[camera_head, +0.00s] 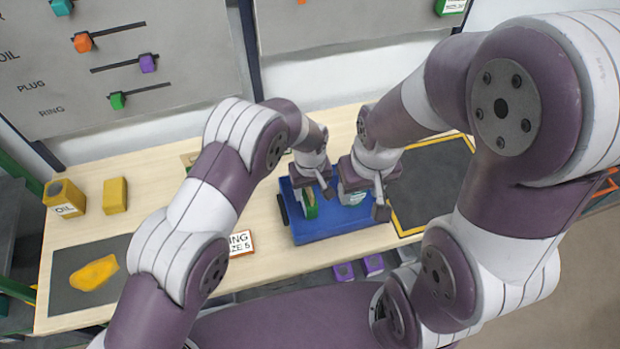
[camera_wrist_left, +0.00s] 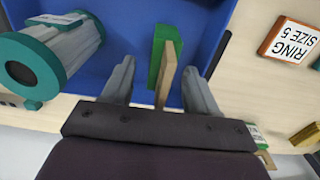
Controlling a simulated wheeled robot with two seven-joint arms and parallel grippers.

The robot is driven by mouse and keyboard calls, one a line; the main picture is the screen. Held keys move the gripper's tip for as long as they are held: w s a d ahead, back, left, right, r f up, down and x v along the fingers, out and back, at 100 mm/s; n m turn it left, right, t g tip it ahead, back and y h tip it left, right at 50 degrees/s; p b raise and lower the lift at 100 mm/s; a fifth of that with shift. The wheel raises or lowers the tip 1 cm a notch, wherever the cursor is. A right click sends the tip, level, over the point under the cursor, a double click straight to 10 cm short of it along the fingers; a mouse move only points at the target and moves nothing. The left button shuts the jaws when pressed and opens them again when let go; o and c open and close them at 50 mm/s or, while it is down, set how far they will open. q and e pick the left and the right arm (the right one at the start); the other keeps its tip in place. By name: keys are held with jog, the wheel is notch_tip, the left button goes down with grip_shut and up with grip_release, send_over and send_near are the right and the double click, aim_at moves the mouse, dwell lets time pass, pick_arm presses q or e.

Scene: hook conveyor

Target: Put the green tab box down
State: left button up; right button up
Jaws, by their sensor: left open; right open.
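The green tab box (camera_head: 310,208) stands inside the blue tray (camera_head: 333,233), on its left side. In the left wrist view the green box (camera_wrist_left: 157,58) carries a tan upright tab (camera_wrist_left: 165,78). My left gripper (camera_head: 318,186) is over the tray; in the wrist view its two fingers (camera_wrist_left: 158,70) are spread on either side of the tab, with gaps visible. My right gripper (camera_head: 377,200) is open over the tray's right part, beside a teal-and-grey cylinder (camera_head: 351,196). That cylinder also shows in the left wrist view (camera_wrist_left: 62,48). My wrists partly hide the tray's contents.
A "RING SIZE 5" sign (camera_head: 240,243) stands left of the tray. Yellow containers (camera_head: 66,197) and a dark mat (camera_head: 70,285) with a yellow piece (camera_head: 94,273) lie further left. A yellow-edged dark area (camera_head: 432,185) adjoins the tray's right. A slider panel stands behind.

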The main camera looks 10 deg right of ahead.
pick_arm(q)
notch_tip(320, 180, up, 10)
jog(key=b, duration=0.3)
jog(key=shift+s+r, duration=0.1)
jog(key=shift+r, duration=0.15)
jog(key=shift+a+r, duration=0.1)
jog(key=shift+a, duration=0.15)
jog(key=s+a+r, duration=0.1)
jog(key=a+r, duration=0.2)
jog(key=a, duration=0.7)
jog(key=s+a+r, duration=0.2)
jog(key=a, duration=0.7)
jog(key=s+a+t, duration=0.1)
jog(key=s+a, duration=1)
jog(key=shift+r+m, duration=0.3)
jog(key=shift+r, duration=0.1)
